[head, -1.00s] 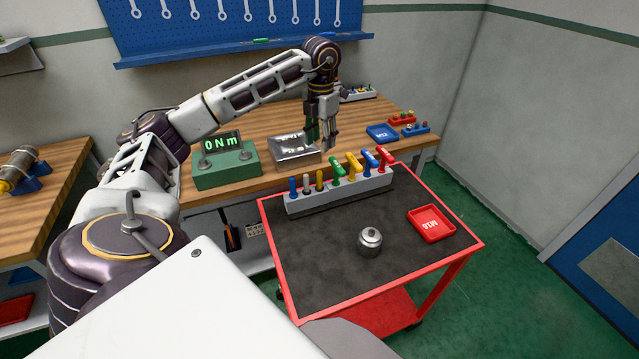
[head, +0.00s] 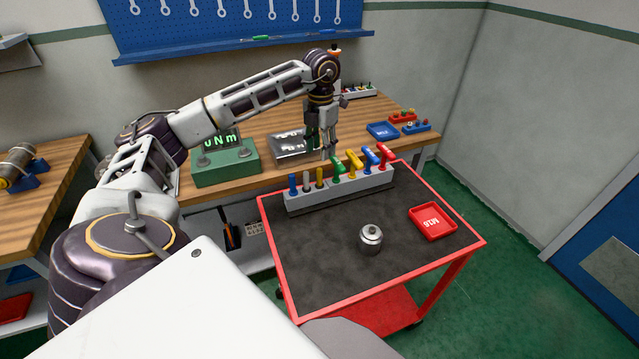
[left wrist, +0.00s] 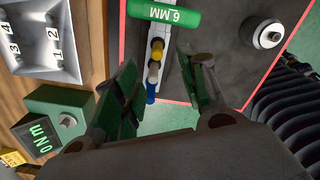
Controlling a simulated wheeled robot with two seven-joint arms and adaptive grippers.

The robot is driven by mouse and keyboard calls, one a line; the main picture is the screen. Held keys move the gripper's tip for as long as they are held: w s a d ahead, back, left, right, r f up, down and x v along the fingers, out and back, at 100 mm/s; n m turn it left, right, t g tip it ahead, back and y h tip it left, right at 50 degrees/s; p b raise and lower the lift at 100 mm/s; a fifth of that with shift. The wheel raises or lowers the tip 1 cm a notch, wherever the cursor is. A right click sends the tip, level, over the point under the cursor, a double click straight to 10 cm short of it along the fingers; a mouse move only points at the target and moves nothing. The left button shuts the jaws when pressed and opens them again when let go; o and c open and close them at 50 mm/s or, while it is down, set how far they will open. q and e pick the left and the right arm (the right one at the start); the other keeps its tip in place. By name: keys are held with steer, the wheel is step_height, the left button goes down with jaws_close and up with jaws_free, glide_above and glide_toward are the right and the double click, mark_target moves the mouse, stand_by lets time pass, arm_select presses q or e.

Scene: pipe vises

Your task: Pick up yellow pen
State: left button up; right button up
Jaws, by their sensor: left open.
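The yellow pen (head: 319,177) stands upright in a grey rack (head: 345,191) on the red-rimmed cart, beside a grey-white pen (head: 306,182) and a blue pen (head: 293,185). My left gripper (head: 321,148) is open and empty above the rack, over the pens. In the left wrist view the yellow pen (left wrist: 157,48) shows between the spread fingers of the gripper (left wrist: 158,62), close to the grey pen (left wrist: 153,70) and the blue one (left wrist: 150,92). The fingers look apart from the pens. My right gripper is not in view.
A green T-handle (head: 338,168) stands right beside the yellow pen, with yellow, blue and red T-handles further right. A green gauge box (head: 226,166) sits on the bench behind.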

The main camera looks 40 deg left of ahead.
mark_target(320, 169)
arm_select(q)
step_height(320, 169, down, 4)
steer(key=shift+f, duration=0.9)
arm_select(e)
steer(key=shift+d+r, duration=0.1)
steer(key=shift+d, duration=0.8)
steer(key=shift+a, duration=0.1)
arm_select(q)
steer(key=shift+a+f, duration=0.1)
steer(key=shift+f, duration=0.45)
step_height(320, 169, down, 3)
steer(key=shift+a+r, duration=0.1)
steer(key=shift+a, duration=0.05)
steer(key=shift+f, duration=0.65)
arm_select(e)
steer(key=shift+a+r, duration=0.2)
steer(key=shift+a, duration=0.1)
